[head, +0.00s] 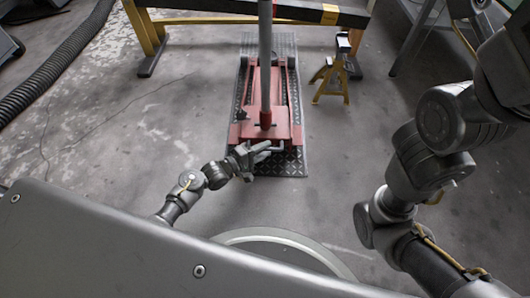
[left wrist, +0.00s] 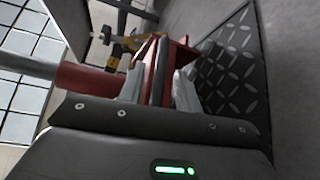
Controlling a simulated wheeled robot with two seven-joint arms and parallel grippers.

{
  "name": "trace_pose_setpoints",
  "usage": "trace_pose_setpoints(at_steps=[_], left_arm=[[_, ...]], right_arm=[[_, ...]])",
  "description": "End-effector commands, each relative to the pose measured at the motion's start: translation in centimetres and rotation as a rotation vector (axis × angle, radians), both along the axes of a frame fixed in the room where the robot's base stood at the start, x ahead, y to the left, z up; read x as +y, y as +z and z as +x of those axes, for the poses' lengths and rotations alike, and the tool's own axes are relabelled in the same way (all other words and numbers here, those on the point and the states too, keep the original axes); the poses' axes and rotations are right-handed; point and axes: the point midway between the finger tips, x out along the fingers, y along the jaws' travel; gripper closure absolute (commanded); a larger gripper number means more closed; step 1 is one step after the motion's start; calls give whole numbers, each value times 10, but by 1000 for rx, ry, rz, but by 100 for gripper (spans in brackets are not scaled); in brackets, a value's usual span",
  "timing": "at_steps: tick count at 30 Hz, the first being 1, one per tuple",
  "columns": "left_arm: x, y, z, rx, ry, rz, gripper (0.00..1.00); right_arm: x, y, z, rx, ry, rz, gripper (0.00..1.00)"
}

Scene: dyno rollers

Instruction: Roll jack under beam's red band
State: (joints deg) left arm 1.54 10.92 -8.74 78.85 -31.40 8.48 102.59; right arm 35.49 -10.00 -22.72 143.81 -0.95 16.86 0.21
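The red floor jack (head: 283,131) stands on a dark diamond-plate mat (head: 292,163), its long grey handle (head: 265,60) rising steeply. The beam (head: 225,8) crosses the top of the head view beyond the jack. A red patch shows at the top by the handle; I cannot tell whether it is the beam's band or the handle. My left gripper (head: 262,153) is at the jack's near end, fingers apart. In the left wrist view, red jack parts (left wrist: 155,78) appear between the fingers (left wrist: 158,92); contact is unclear. My right gripper is out of view.
A yellow jack stand (head: 332,75) is right of the mat. A yellow trestle leg (head: 147,35) supports the beam at the left. A black ribbed hose (head: 60,62) lies far left. The floor left of the mat is clear.

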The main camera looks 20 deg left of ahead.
Motion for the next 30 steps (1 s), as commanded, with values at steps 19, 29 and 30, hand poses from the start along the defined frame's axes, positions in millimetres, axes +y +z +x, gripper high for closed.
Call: trace_pose_setpoints(at_steps=[19, 29, 30], left_arm=[[-5, 0, 5, 0, 0, 0, 99], [-3, 0, 6, 0, 2, 0, 100], [-1, 0, 7, -1, 5, 0, 100]], right_arm=[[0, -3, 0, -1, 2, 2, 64], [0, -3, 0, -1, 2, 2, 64], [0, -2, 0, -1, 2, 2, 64]])
